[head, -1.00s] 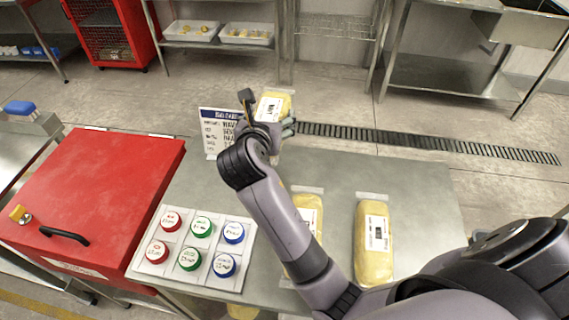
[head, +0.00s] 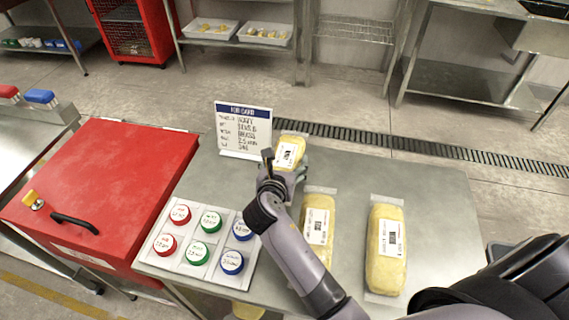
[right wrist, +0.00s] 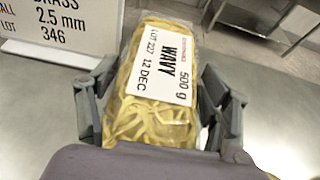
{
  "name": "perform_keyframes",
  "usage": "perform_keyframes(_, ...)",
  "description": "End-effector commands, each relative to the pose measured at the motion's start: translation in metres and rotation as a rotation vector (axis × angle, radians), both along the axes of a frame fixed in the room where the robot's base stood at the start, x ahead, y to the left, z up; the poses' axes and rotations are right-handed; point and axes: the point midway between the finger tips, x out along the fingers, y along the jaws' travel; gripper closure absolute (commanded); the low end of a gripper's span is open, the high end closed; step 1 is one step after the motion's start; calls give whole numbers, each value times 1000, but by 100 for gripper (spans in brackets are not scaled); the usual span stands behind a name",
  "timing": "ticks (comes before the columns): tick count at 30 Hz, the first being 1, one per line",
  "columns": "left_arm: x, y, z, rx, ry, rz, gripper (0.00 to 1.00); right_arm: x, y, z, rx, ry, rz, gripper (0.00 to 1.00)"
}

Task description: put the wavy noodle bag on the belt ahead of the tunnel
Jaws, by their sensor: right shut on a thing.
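My right gripper (head: 285,165) is shut on the wavy noodle bag (head: 291,151), a clear bag of yellow noodles with a white label. In the right wrist view the label on the bag (right wrist: 160,68) reads WAVY, 500 g, and the gripper's fingers (right wrist: 160,110) lie along both its sides. The bag is over the far part of the steel table (head: 350,165), just right of the job card; its height above the table is hard to judge. A grey metal surface (head: 22,140) at the far left may be the belt. A red hood (head: 110,180), perhaps the tunnel, stands beside the table. My left gripper is not in view.
Two more yellow bags, one in the middle (head: 318,228) and one at right (head: 386,245), lie on the table. A white board with coloured round pieces (head: 160,247) is at the table's left. The job card (head: 243,130) stands at the back edge.

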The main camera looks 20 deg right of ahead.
Motion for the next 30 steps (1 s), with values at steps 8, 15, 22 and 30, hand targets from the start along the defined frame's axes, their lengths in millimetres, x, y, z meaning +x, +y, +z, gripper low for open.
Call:
perform_keyframes(8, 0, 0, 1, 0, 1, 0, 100, 1, 0, 2, -1, -6, 1, 76)
perform_keyframes(15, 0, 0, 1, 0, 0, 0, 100, 0, 0, -2, 1, -3, 0, 17)
perform_keyframes(22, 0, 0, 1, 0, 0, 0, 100, 0, 0, -2, 0, -2, 1, 8)
perform_keyframes(30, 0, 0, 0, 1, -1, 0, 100, 0, 0, 1, 1, -3, 0, 8)
